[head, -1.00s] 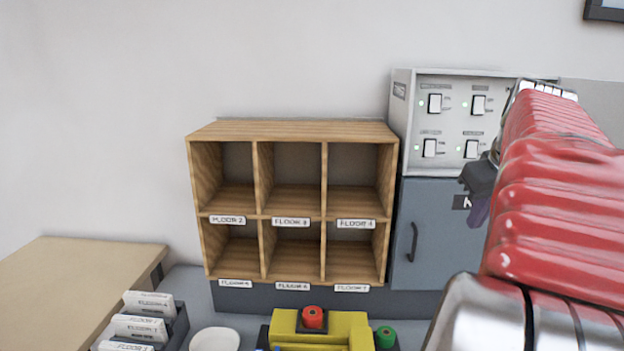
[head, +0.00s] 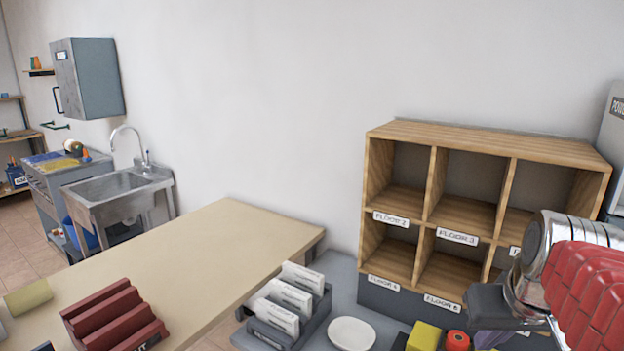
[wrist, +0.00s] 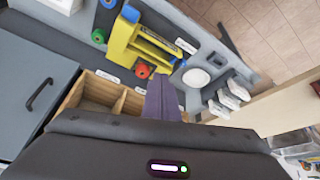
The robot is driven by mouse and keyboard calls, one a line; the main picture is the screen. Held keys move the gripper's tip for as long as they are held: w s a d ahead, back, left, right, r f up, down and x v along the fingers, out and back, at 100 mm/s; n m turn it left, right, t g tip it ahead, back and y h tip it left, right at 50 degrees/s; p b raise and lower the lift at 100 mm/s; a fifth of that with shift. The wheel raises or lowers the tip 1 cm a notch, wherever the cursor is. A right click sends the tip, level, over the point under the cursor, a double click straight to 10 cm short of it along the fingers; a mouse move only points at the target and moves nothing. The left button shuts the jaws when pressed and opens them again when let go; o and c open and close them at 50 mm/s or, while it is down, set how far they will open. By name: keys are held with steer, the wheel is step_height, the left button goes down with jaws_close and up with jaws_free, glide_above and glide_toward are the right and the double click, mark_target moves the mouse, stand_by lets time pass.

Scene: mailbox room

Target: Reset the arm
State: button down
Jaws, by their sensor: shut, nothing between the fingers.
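My arm reaches in from the right edge of the head view, with red ribbed covering and a silver joint. My gripper (head: 494,338) shows as a dark body with purple fingers, in front of the lower right of the wooden pigeonhole shelf (head: 480,138). In the wrist view my gripper (wrist: 163,84) has its purple fingers together and empty. The visible shelf compartments are empty, with floor labels on their edges. My arm hides part of the shelf's right side.
A rack of white labelled cards (head: 285,310) and a white dish (head: 351,334) stand on the grey counter. A yellow device (head: 424,337) with a red button (head: 457,340) is near my gripper. A beige table (head: 190,262) holds a dark red rack (head: 113,318). A sink (head: 118,188) stands behind.

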steer(key=s+a+f+n, duration=0.1)
steer(key=s+a+f, duration=0.2)
steer(key=a, duration=0.4)
steer(key=s+a+f+n+t+y, duration=0.1)
steer(key=s+a+f, duration=0.2)
steer(key=a, duration=0.4)
steer(key=shift+a+f, duration=0.15)
steer(key=shift+f, duration=0.1)
